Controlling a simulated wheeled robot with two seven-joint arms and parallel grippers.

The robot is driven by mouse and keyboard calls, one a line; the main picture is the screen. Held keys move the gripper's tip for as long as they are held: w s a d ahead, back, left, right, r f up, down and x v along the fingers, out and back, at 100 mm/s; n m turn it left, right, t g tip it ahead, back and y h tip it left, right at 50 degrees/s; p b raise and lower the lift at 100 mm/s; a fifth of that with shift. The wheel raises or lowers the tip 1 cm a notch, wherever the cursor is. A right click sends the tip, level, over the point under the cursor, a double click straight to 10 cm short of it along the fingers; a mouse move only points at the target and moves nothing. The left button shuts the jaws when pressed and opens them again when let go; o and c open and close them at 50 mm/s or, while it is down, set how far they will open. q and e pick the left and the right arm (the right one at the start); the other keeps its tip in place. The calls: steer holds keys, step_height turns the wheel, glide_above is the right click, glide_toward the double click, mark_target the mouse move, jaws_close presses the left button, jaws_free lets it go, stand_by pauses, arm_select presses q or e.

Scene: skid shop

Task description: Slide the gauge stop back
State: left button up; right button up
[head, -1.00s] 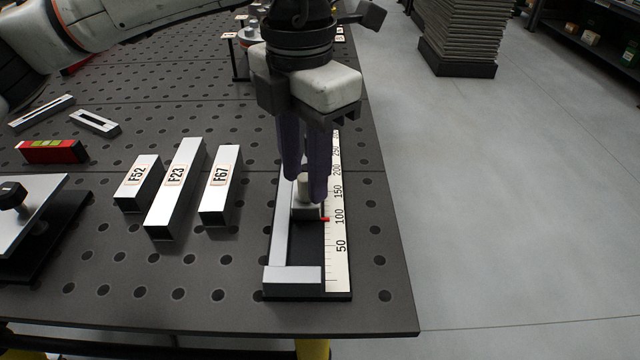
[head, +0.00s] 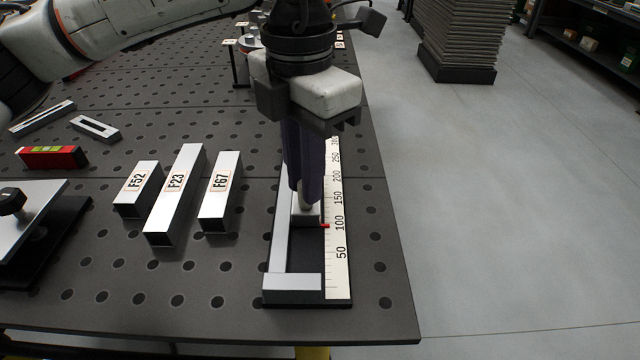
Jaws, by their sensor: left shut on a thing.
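The gauge (head: 292,289) lies along the right edge of the perforated table, with a rail on its left side and a white scale (head: 340,265) on its right. The gauge stop (head: 306,218) is a grey block with a pale knob on top and a red pointer (head: 326,226). The pointer is near the 100 mark, slightly on the 50 side. My left gripper (head: 306,202) points down from above and is shut on the stop's knob. Its dark fingers hide most of the knob and the rail behind it. My right gripper is not in view.
Square tubes F52 (head: 136,188), F23 (head: 175,194) and F67 (head: 220,190) lie left of the gauge. A red level (head: 52,157) and a clamped plate (head: 30,209) are farther left.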

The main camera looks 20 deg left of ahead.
arm_select(q)
steer(key=shift+w, duration=0.1)
steer(key=shift+w+a+p, duration=0.15)
steer(key=shift+w+a, duration=0.1)
steer(key=shift+w, duration=0.55)
steer(key=shift+w+a+p, duration=0.15)
steer(key=shift+w+a, duration=0.1)
steer(key=shift+w, duration=0.6)
steer(key=shift+w+a+p, duration=0.25)
steer(key=shift+w+p, duration=0.05)
steer(key=shift+w, duration=0.45)
steer(key=shift+w+a+p, duration=0.2)
steer(key=shift+w+p, duration=0.1)
steer(key=shift+w, duration=0.55)
steer(key=shift+w+a+r+p, duration=0.1)
steer(key=shift+w+a+p, duration=0.1)
steer(key=shift+w+p, duration=0.3)
steer(key=shift+w+a+p, duration=0.15)
steer(key=shift+w+p, duration=0.1)
steer(key=shift+w, duration=0.45)
steer(key=shift+w+a, duration=0.1)
steer(key=shift+w, duration=0.25)
